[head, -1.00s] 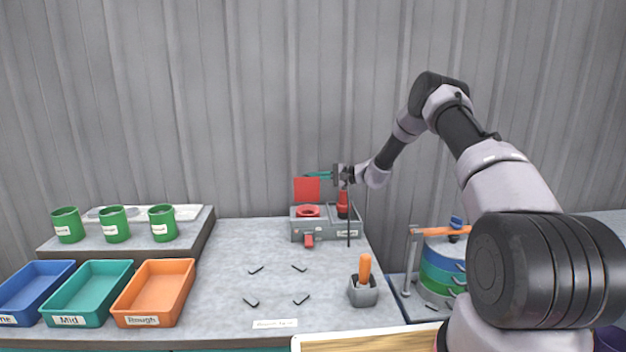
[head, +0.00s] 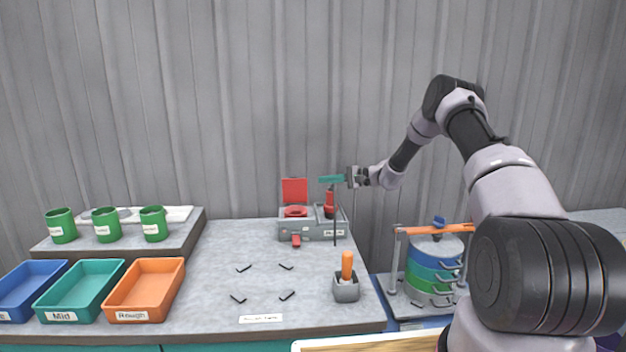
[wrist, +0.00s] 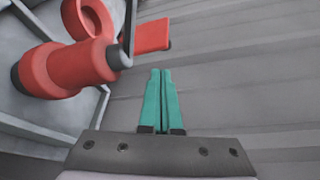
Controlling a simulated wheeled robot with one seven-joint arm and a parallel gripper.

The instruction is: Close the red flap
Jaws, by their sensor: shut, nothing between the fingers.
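The red flap (head: 295,190) stands upright, open, at the back of a grey box (head: 310,233) with a red ring (head: 296,211) below it. In the wrist view the flap (wrist: 148,36) shows at upper middle, beyond the fingertips. My gripper (head: 322,180) has teal fingers, shut and empty, pointing left in the head view. It is to the right of the flap at about its height, above the box's right side, and apart from it. In the wrist view my gripper (wrist: 160,72) shows its two fingers side by side.
A red bottle-like part (head: 330,204) stands on the box's right side, below my gripper; it looms at left in the wrist view (wrist: 65,70). A thin dark rod (head: 335,220) rises beside it. A pot with an orange handle (head: 347,266) stands in front. Wall is behind.

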